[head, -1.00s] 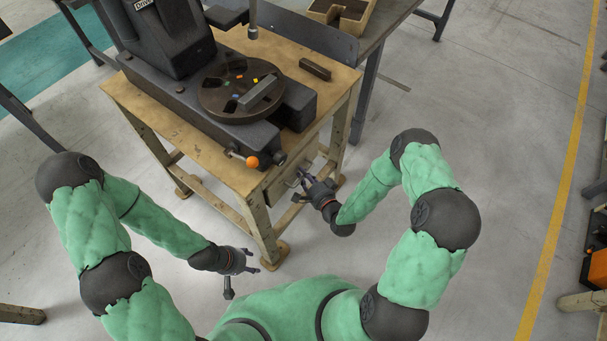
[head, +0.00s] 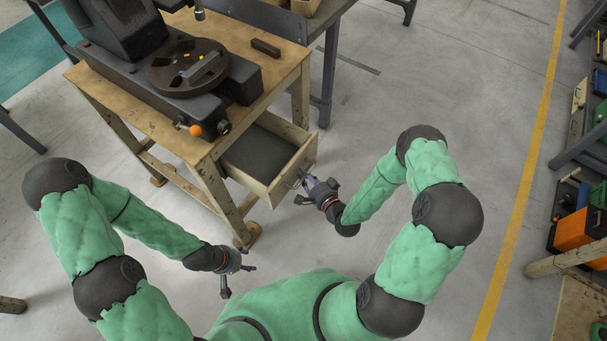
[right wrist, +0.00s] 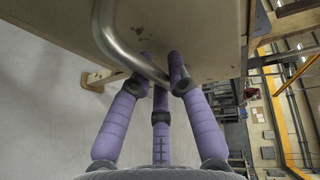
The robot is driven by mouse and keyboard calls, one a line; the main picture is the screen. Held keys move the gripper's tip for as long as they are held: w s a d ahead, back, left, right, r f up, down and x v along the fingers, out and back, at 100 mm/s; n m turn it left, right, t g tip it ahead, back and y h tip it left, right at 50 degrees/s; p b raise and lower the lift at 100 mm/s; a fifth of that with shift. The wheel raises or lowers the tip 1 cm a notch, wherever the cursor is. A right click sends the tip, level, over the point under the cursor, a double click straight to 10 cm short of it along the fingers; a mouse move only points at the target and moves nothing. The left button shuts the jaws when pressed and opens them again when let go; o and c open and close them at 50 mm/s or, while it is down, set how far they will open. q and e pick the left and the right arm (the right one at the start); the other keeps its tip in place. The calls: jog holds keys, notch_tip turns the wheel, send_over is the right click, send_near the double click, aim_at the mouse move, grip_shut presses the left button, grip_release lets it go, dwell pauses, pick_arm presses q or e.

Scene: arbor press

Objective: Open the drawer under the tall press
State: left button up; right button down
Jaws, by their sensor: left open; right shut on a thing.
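The wooden drawer (head: 248,187) under the tall press (head: 140,45) stands well out of the table, with its dark inside showing from above. My right gripper (head: 308,182) is at the drawer's front face. In the right wrist view its purple fingers (right wrist: 158,85) are shut on the curved metal handle (right wrist: 125,45), which is fixed to the drawer front (right wrist: 200,40). My left gripper (head: 246,262) is open and empty, low in front of the table and apart from the drawer.
The wooden press table (head: 180,135) has its near leg (head: 222,200) left of the drawer. A dark bar (head: 265,47) lies on the tabletop. The floor right of the drawer is clear.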

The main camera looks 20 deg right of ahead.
jog(key=shift+s, duration=0.1)
jog(key=c, duration=1.2)
grip_release()
jog(key=shift+o, duration=0.2)
jog(key=v, duration=1.2)
jog(key=shift+f, duration=0.1)
jog(key=s+a+f+n+g, duration=0.2)
jog(key=a+f+n+g, duration=0.5)
jog(key=f+n+g, duration=0.25)
jog(key=s+a+n+g, duration=0.2)
jog(key=s+a+g, duration=0.2)
jog(key=s+g, duration=0.1)
jog(key=shift+s, duration=0.7)
